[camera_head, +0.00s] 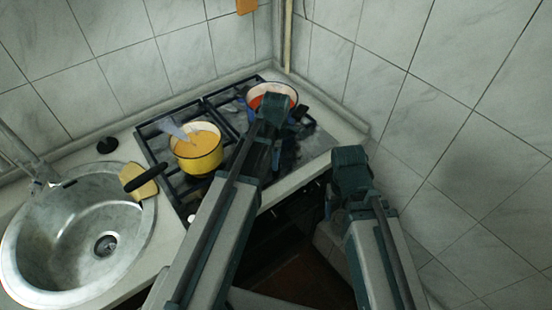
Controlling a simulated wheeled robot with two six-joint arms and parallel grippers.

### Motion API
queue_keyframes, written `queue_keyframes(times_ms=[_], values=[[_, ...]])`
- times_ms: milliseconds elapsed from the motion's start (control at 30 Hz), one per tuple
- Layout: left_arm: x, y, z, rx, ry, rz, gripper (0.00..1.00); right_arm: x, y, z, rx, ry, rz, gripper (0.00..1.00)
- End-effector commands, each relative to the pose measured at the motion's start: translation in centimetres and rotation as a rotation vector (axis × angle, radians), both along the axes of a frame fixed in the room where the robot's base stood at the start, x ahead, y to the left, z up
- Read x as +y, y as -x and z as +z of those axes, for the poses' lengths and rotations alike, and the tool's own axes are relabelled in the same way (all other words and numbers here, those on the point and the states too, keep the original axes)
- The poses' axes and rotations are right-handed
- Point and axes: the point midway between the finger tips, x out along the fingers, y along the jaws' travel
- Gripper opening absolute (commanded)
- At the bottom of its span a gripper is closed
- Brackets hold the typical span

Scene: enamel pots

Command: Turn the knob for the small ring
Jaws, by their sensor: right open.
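The stove (158,150) is a dark hob with black grates on the counter. A yellow pot (198,158) with orange contents stands on its left part, and a red pot with a pale inside (285,90) stands at the back right. A small pale round thing (192,218) shows at the hob's front left edge; I cannot tell whether it is a knob. My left gripper (290,138) is over the right part of the hob, dark and partly hidden by my arm. My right gripper (330,203) is open, low in front of the counter's right end, mostly hidden by its wrist.
A round metal sink (60,240) is on the left, with a yellow board (138,180) at its rim and a black round thing (107,145) behind it. Tiled walls (460,150) close the back and right. Dark floor (290,275) shows between my arms.

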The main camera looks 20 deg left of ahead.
Motion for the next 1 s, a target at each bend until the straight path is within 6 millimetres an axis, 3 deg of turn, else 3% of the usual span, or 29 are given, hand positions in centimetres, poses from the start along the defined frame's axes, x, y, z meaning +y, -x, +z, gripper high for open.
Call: queue_keyframes(times_ms=[33,133,167,567,1000], values=[[0.00,0.00,0.00,0.000,0.000,0.000,0.19,0.00,0.00,0.00,0.000,0.000,0.000,0.73],[0.00,-0.01,0.00,0.000,0.000,0.000,0.01,0.00,0.00,0.00,0.000,0.000,0.000,0.73],[0.00,-0.01,0.00,0.000,0.000,0.000,0.00,0.00,0.00,0.00,0.000,0.000,0.000,0.73],[0.00,-0.01,-0.01,0.000,0.000,-0.073,0.00,0.00,0.00,-0.01,0.000,0.000,0.000,0.73],[0.00,0.00,-0.02,0.000,0.000,-0.448,0.00,0.00,0.00,-0.02,0.000,0.000,0.000,0.73]])
